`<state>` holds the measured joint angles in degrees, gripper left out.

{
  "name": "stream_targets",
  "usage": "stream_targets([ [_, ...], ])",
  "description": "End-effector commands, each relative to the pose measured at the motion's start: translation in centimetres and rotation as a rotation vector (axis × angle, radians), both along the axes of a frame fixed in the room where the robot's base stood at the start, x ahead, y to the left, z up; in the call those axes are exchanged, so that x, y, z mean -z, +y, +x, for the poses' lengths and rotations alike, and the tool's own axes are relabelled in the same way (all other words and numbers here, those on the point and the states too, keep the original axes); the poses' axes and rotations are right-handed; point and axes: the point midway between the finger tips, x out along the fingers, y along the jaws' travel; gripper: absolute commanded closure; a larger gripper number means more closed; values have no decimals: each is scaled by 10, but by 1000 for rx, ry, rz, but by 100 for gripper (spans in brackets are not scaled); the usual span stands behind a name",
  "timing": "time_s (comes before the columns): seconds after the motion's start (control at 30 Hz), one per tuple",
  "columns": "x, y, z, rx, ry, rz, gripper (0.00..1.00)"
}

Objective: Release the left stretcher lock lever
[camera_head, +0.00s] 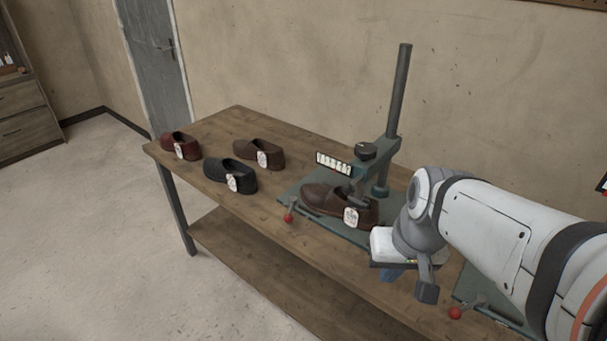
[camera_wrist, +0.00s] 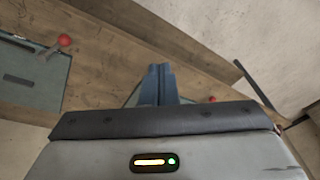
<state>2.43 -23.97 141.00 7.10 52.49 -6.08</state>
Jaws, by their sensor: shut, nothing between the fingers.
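The left lock lever has a red ball knob (camera_head: 289,217) at the front left corner of a green base plate (camera_head: 290,196). A second red-knobbed lever (camera_head: 455,312) is on another green plate at the right. My gripper (camera_head: 391,275) hangs between the two levers, apart from both, by the table's front edge. Its blue fingers are shut and empty in the wrist view (camera_wrist: 158,72). That view shows one red knob (camera_wrist: 65,40) at the left and another (camera_wrist: 212,99) just right of the fingers; I cannot tell for certain which lever is which.
A brown shoe (camera_head: 318,197) sits on the left plate under a clamp with a tall post (camera_head: 398,90). Red (camera_head: 176,141), black (camera_head: 225,171) and brown (camera_head: 255,149) shoes stand on the wooden table (camera_head: 222,125) further left. My arm hides the table's right part.

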Motion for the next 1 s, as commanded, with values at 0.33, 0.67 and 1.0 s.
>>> stream_targets([
  [0.33,85,55,119,110,111,532,100],
  [0.67,146,53,247,265,-9,935,100],
  [1.0,157,44,278,315,-68,1020,100],
])
